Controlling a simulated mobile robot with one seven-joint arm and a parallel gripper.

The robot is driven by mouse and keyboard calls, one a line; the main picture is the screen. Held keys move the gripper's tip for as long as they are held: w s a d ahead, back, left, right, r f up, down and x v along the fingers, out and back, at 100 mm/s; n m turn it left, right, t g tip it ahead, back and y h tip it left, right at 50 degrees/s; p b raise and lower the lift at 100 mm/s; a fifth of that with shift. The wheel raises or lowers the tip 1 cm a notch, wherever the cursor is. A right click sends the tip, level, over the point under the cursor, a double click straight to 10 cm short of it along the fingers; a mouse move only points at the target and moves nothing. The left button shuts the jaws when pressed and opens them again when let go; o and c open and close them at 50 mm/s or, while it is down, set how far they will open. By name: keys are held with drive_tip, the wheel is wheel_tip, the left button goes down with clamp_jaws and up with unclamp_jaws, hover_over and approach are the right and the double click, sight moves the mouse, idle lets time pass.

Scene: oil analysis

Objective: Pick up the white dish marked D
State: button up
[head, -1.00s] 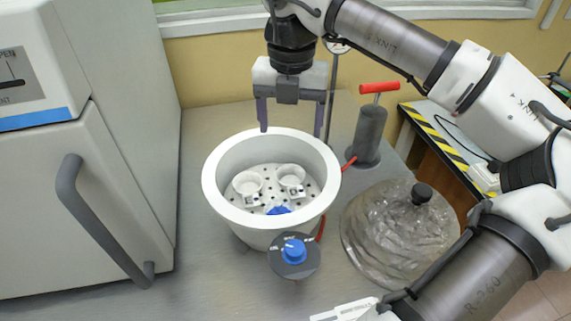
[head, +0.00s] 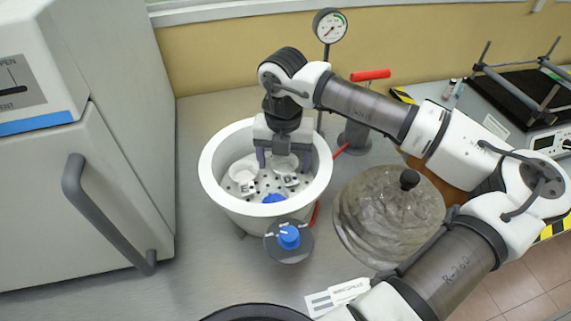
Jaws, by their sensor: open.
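Two small white dishes stand on the perforated plate inside the white round pot (head: 217,193). The left dish (head: 242,172) and the right dish (head: 287,165) each have a small tag at the front; the letters are too small to read, so I cannot tell which is D. My gripper (head: 284,164) is open and points down into the pot, its fingers around or just above the right dish. The gripper partly hides that dish, and I cannot tell whether the fingers touch it.
A blue thing (head: 273,198) lies on the plate's front part. A blue-knobbed valve (head: 288,238) is at the pot's front. A clear lid (head: 385,215), a red-handled pump (head: 368,110) and a gauge (head: 329,25) stand right. A white oven (head: 85,200) stands left.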

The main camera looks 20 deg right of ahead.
drive_tip(key=shift+f, duration=0.4)
drive_tip(key=shift+c, duration=0.4)
drive_tip(key=c, duration=0.9)
drive_tip(key=shift+r, duration=0.1)
